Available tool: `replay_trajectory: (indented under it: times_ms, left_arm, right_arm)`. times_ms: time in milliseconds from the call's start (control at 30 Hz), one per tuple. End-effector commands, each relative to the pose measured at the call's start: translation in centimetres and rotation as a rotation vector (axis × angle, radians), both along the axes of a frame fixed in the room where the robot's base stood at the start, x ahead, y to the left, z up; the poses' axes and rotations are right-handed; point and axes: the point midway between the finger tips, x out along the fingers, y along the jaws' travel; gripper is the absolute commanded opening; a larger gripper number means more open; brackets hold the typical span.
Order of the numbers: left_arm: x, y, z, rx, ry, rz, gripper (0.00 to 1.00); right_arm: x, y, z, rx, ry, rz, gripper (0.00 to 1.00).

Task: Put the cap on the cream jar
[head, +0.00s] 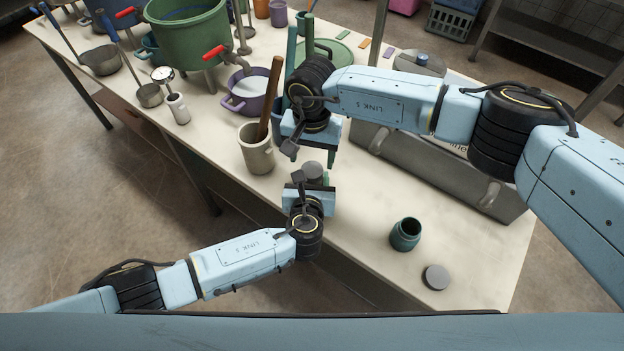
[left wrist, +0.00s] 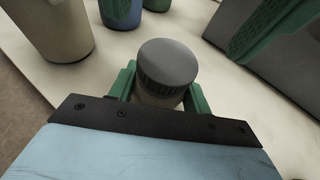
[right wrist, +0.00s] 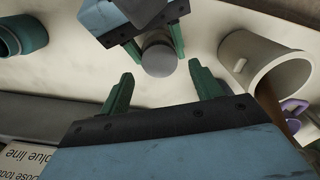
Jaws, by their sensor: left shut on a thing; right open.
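The cream jar (left wrist: 158,99) stands between the green fingers of my left gripper (left wrist: 160,88), which is shut on it. A ribbed grey cap (left wrist: 168,62) sits on top of the jar; I cannot tell how tightly it is seated. The cap also shows in the head view (head: 314,171) and the right wrist view (right wrist: 159,60). My right gripper (right wrist: 163,86) is open and empty, its fingers apart, close to the capped jar and on its far side in the head view. The jar's body is mostly hidden by my left gripper.
A teal open jar (head: 405,237) and a loose grey cap (head: 436,278) lie toward the table's front right. A beige mug (head: 256,154) with a wooden handle in it stands left of my right gripper. A metal box (head: 470,180) is at the right.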

Motion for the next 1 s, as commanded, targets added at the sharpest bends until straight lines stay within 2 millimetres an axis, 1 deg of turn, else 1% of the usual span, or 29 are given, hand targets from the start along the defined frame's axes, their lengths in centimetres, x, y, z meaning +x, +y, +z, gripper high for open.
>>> replay_trajectory:
  times_ms: [33,100,233,400,600,633,900,967,1000]
  left_arm:
    - [0.0,0.0,0.0,0.0,0.001,-0.001,0.0]
    - [0.0,0.0,0.0,0.0,0.001,-0.001,0.0]
    - [0.0,0.0,0.0,0.0,0.001,-0.001,0.0]
    - [0.0,0.0,0.0,0.0,0.001,0.0,0.0]
    - [0.0,0.0,0.0,0.0,0.001,0.0,0.0]
    - [0.0,0.0,0.0,0.0,0.001,0.0,0.0]
    - [0.0,0.0,0.0,0.0,0.001,0.0,0.0]
    - [0.0,0.0,0.0,0.0,0.001,0.0,0.0]
    - [0.0,0.0,0.0,0.0,0.001,0.0,0.0]
  right_arm:
    - [-0.1,0.0,-0.9,-0.001,0.002,-0.002,0.64]
    - [0.0,0.0,-1.8,-0.001,0.001,-0.002,0.64]
    - [0.0,0.0,-3.0,0.0,0.001,-0.001,0.64]
    - [0.0,0.0,-3.6,-0.001,-0.002,-0.001,0.64]
    - [0.0,0.0,-3.6,-0.001,-0.002,-0.001,0.64]
    - [0.0,0.0,-3.6,-0.001,-0.001,-0.001,0.63]
    - [0.0,0.0,-3.6,0.0,-0.001,-0.001,0.28]
    - [0.0,0.0,-3.6,0.0,-0.001,-0.001,0.2]
    - [0.0,0.0,-3.6,0.0,-0.001,-0.001,0.18]
